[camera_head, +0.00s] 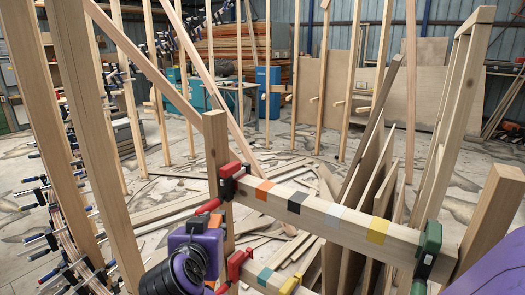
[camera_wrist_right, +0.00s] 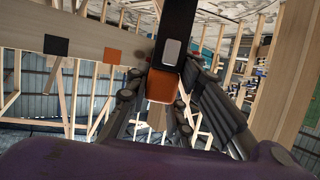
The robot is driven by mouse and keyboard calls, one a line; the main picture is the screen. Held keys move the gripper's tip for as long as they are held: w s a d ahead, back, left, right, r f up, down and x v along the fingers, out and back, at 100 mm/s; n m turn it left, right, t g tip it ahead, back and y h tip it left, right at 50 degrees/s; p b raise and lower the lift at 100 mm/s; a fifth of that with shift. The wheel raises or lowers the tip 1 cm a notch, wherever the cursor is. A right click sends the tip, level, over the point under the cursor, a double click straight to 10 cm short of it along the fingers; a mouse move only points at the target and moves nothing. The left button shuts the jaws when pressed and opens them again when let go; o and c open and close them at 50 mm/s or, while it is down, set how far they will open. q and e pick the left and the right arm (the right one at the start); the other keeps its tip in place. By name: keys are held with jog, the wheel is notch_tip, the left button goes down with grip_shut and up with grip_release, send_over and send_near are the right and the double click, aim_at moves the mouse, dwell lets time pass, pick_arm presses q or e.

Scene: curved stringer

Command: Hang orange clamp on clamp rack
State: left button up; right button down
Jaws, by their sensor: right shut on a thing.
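The clamp rack (camera_head: 335,218) is a wooden rail with orange, black, pale and yellow marks. Its orange mark (camera_head: 265,189) is bare and also shows in the right wrist view (camera_wrist_right: 113,55). My right gripper (camera_head: 193,262) is low in the head view, left of and below the orange mark. In the right wrist view my right gripper (camera_wrist_right: 160,105) is shut on the orange clamp (camera_wrist_right: 161,86), which has a black bar and an orange jaw. My left gripper is not in view.
A red clamp (camera_head: 229,180) sits at the rail's left end by a post. A green clamp (camera_head: 429,252) sits at its right end. Many clamps line a curved stringer (camera_head: 85,250) at left. Boards litter the floor.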

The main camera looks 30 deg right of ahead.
jog(key=w+d+r+m+g+h, duration=0.2)
jog(key=w+d+r, duration=0.25)
jog(key=r, duration=0.25)
jog(key=w+d+r+m+g+h, duration=0.1)
jog(key=w+d+r+m, duration=0.15)
jog(key=d+r, duration=0.35)
jog(key=w+d+r+m+g+h, duration=0.1)
jog(key=d+m+g+h, duration=0.1)
jog(key=d, duration=0.5)
jog(key=shift+w+g, duration=0.4)
jog(key=shift+g, duration=0.1)
jog(key=shift+a, duration=0.1)
jog(key=shift+f, duration=1.1)
jog(key=shift+f, duration=0.2)
jog(key=shift+f, duration=1.55)
jog(key=shift+f, duration=0.1)
